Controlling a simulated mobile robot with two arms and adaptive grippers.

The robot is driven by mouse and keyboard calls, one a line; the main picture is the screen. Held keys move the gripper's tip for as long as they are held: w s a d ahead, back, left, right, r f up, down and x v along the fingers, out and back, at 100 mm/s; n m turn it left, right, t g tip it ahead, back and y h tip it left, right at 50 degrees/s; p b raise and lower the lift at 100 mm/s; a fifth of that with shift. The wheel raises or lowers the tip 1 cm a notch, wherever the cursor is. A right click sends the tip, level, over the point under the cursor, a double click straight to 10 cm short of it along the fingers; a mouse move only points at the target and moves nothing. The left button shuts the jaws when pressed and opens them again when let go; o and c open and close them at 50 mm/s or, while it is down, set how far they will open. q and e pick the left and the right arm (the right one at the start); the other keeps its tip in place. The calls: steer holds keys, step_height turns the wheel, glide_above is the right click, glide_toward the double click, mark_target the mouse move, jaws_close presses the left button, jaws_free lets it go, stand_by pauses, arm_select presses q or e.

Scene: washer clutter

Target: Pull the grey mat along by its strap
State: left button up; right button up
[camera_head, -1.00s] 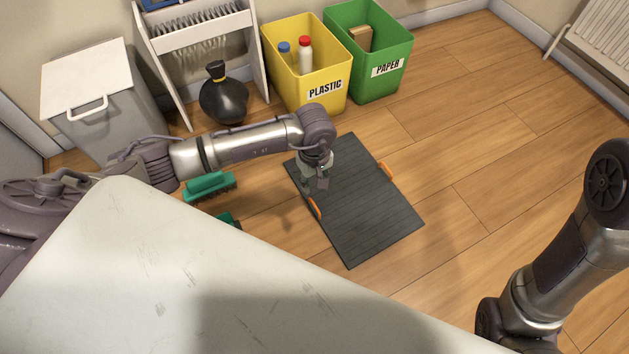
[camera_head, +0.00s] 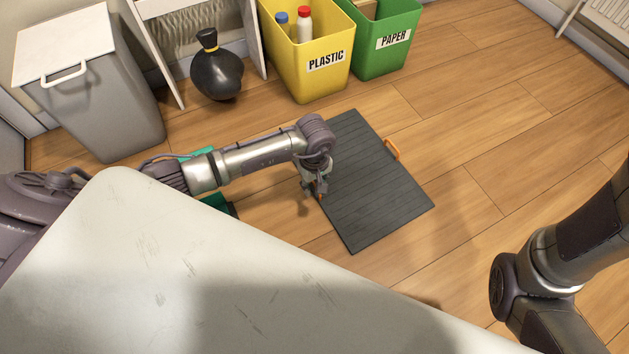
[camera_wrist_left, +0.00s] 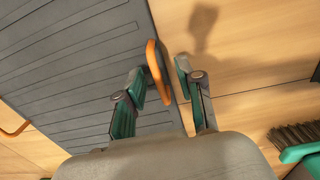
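The dark grey ribbed mat (camera_head: 380,190) lies flat on the wooden floor and also fills the left of the left wrist view (camera_wrist_left: 70,60). It has an orange strap (camera_wrist_left: 156,72) on its near left edge and another orange strap (camera_head: 391,149) on its right edge. My left gripper (camera_head: 314,192) is at the left edge, largely covering the near strap in the head view. In the left wrist view its two green-padded fingers (camera_wrist_left: 160,78) stand apart on either side of that strap, with a gap visible. My right gripper is out of view; only my right arm shows.
A green brush (camera_wrist_left: 300,148) lies beside the mat, partly hidden behind my left arm. A black bag (camera_head: 217,72), yellow plastic bin (camera_head: 325,82), green paper bin (camera_head: 385,60) and grey hamper (camera_head: 105,105) stand behind. Floor right of the mat is clear.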

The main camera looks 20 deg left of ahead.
arm_select(q)
steer(key=shift+f, duration=0.1)
jaws_close()
stand_by(0.5)
